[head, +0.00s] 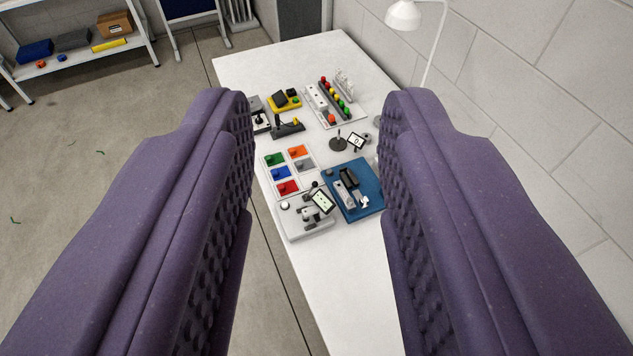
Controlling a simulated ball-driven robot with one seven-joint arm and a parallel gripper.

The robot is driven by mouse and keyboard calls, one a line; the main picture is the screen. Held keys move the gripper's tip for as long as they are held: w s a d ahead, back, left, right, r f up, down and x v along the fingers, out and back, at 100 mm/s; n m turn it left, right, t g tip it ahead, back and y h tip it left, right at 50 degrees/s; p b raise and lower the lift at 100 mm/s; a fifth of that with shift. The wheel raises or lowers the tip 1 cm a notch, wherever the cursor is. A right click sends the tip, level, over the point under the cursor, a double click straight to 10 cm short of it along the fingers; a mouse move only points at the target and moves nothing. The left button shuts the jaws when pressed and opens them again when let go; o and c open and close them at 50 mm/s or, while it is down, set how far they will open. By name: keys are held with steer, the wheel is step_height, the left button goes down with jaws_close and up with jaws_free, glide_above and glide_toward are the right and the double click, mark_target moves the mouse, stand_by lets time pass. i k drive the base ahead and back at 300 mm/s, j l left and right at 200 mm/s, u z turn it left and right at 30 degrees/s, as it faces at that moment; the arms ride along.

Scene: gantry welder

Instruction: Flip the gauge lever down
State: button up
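My gripper (318,125) shows as two purple padded fingers, wide apart with nothing between them. It is above and short of a long white table, with the devices seen through the gap. A small gauge with a white display (356,141) stands beside a black knob-topped stick on a round base (338,144), right of the table's middle. Nearer, a grey device (306,226) carries a tilted display (322,201) and a dark knob. I cannot tell which small part is the gauge lever or how it is set. My gripper touches none of these.
A blue-based device (366,205), a tray of coloured blocks (305,165), a yellow device (284,102) and a board with coloured knobs (335,103) crowd the white table (345,268). A lamp (404,15) and a block wall stand right. The near table end is clear.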

mark_target(315, 184)
steer(key=i+j+z, duration=0.3)
steer(key=i+j, duration=0.6)
steer(key=i+j+z, duration=0.25)
steer(key=i+j, duration=0.8)
steer(key=j, duration=0.1)
